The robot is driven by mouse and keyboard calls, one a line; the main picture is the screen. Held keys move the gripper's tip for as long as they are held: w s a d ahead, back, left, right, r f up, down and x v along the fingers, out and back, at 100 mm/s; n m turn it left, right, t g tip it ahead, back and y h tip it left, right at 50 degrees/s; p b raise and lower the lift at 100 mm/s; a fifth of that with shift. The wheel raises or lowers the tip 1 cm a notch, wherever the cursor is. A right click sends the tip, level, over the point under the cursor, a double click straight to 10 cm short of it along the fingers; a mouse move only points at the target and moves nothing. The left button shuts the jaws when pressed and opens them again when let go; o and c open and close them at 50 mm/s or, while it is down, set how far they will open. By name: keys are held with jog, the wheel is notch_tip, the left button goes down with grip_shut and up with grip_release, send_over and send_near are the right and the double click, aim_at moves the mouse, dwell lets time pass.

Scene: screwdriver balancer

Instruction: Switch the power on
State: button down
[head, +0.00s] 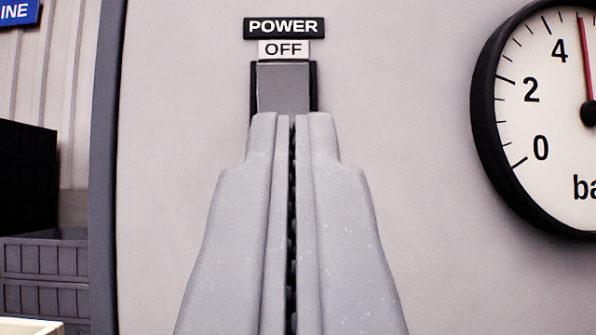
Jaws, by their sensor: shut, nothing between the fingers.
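A grey power switch (284,86) with dark side edges sits on a pale panel (420,210). A black label (284,27) above it reads POWER, and a white label (283,49) just under that reads OFF. My gripper (291,116) is shut and empty, pointing up the picture at the switch. Its fingertips cover the lower part of the switch. I cannot tell whether they touch it.
A round gauge (545,130) with a black rim and a red needle is on the panel at the right, cut off by the edge. The panel's dark edge (103,170) runs down the left. Grey crates (45,260) and a blue sign (17,12) show beyond it.

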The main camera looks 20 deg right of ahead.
jog(key=w+f+p+v, duration=0.1)
jog(key=p+v, duration=0.1)
jog(key=v, duration=0.7)
jog(key=shift+f, duration=0.35)
jog(key=shift+s, duration=0.1)
notch_tip(320, 180, up, 21)
jog(key=w+g+y+p, duration=0.3)
jog(key=g+y, duration=0.2)
jog(key=y, duration=0.2)
jog(key=s+d+r+n+g+p, duration=0.1)
jog(key=s+d+r+g, duration=0.1)
jog(key=s+r, duration=0.4)
jog(key=s+d+r+n+g+p, duration=0.1)
jog(key=s+d+r+n+g, duration=0.1)
jog(key=s+r, duration=0.5)
jog(key=s+d+g, duration=0.1)
jog(key=s+d, duration=0.1)
jog(key=s, duration=0.4)
jog(key=shift+s+d+r+p, duration=0.2)
jog(key=shift+s+d+p, duration=0.05)
jog(key=shift+d+p, duration=0.15)
